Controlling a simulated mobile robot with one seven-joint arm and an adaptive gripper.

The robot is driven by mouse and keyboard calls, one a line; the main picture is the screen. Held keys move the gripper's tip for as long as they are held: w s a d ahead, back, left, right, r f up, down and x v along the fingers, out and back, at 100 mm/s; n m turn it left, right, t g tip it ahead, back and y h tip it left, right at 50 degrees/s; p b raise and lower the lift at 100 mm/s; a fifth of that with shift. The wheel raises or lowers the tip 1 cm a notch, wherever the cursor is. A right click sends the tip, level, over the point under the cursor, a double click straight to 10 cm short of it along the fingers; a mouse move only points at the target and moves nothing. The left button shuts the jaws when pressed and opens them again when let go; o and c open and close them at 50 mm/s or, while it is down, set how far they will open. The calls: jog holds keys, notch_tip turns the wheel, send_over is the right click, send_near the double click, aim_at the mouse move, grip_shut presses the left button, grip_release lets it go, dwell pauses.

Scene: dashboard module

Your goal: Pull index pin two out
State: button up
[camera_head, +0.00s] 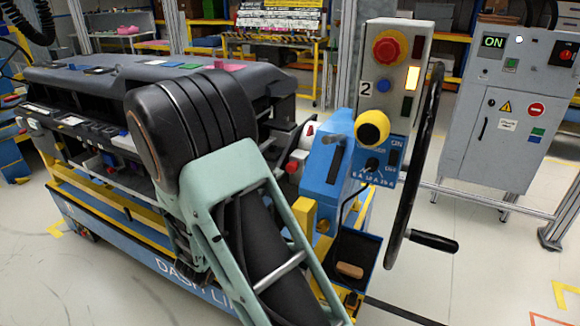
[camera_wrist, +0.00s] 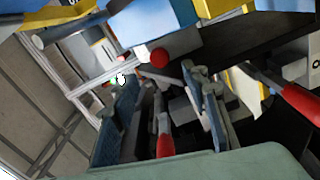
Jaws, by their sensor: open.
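I cannot tell for sure which part is index pin two. A red knob (camera_head: 292,167) shows on the module's near end, partly behind my arm. My gripper (camera_wrist: 165,98) is open in the wrist view, its two blue-padded fingers apart. Between and below them is a red handle-like part (camera_wrist: 165,140); I see no grip on it. A red ball (camera_wrist: 160,57) lies beyond the fingertips. In the head view my gripper is hidden.
The dark dashboard module (camera_head: 170,72) sits on a blue and yellow cart. A large black handwheel (camera_head: 412,170) stands right of the panel. A second red handle (camera_wrist: 300,100) is right of my gripper. A grey cabinet (camera_head: 505,115) stands at right, with open floor before it.

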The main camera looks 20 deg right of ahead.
aim_at(289, 170)
jog(key=x, duration=0.9)
jog(key=shift+w+d+p, duration=0.25)
jog(key=shift+d+p, duration=0.05)
jog(key=shift+p, duration=0.05)
grip_shut()
